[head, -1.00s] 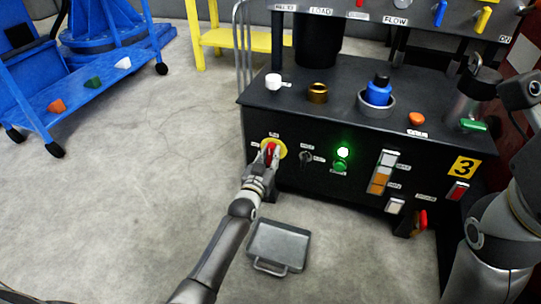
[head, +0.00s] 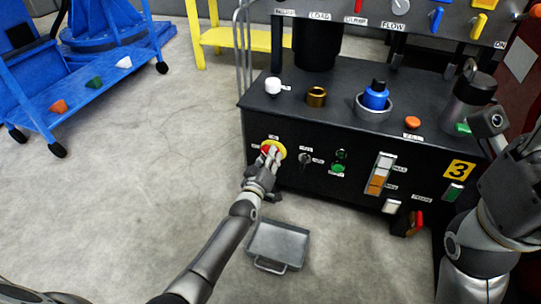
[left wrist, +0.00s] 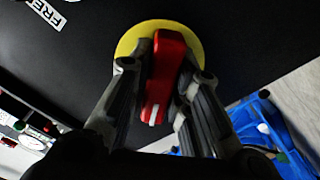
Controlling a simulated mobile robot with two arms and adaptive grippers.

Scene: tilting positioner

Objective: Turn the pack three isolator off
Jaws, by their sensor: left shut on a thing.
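The isolator is a red handle (left wrist: 165,75) on a yellow round plate (head: 279,148), at the left of the black cabinet's front. The fingers partly hide the handle in the head view, and the small lettering around the plate is too small to read. My right arm is at the right edge; its fingers do not show.
Beside the isolator are a small black switch (head: 305,159) and an unlit green lamp (head: 340,155). A grey tray (head: 278,246) lies on the floor below. A blue cart (head: 95,95) stands at the left. The floor between is clear.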

